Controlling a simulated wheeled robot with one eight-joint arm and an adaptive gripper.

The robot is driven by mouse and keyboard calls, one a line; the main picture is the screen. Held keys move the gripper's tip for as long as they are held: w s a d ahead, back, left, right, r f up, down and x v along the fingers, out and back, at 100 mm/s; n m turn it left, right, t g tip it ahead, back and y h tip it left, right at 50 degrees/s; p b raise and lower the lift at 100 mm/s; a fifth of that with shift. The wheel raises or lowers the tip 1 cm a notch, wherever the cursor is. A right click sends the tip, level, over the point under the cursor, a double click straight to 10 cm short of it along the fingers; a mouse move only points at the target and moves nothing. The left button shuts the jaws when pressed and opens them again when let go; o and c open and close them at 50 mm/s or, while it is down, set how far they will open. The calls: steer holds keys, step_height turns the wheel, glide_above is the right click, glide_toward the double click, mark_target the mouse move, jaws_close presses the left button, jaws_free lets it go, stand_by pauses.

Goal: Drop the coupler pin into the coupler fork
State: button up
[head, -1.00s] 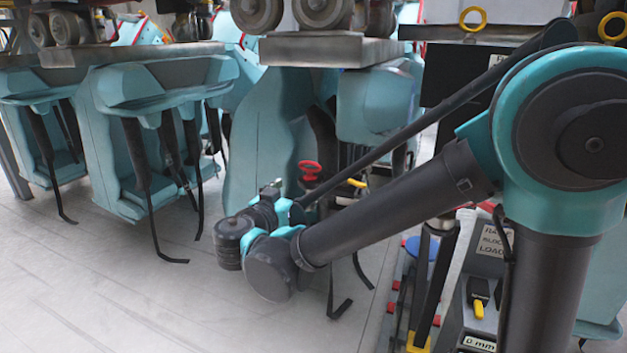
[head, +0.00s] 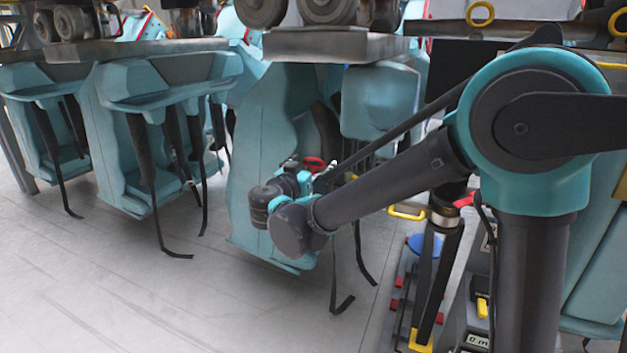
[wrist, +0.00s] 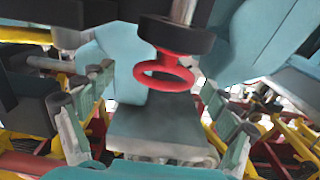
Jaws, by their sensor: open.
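A red ring (wrist: 165,73), apparently the handle of the coupler pin, shows in the wrist view below a black collar and a shiny metal shaft (wrist: 184,10). In the head view the red ring (head: 314,164) shows just behind my wrist, partly covered by it. My gripper (wrist: 157,98) is open and empty. Its fingers spread to the left and right in the wrist view, with the ring between or just beyond them, apparently untouched. In the head view the gripper is mostly hidden behind my wrist. I cannot make out the coupler fork for certain.
Teal coaster seats (head: 130,150) with black straps hang from the track carriage at left. Another seat (head: 270,170) is close behind my wrist. A blue round part (head: 424,244) and a yellow handle (head: 407,212) are at right. Bare floor (head: 130,290) lies front left.

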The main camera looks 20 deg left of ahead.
steer(key=w, duration=0.5)
steer(key=shift+r, duration=0.15)
steer(key=shift+c, duration=0.3)
jaws_close()
stand_by(0.6)
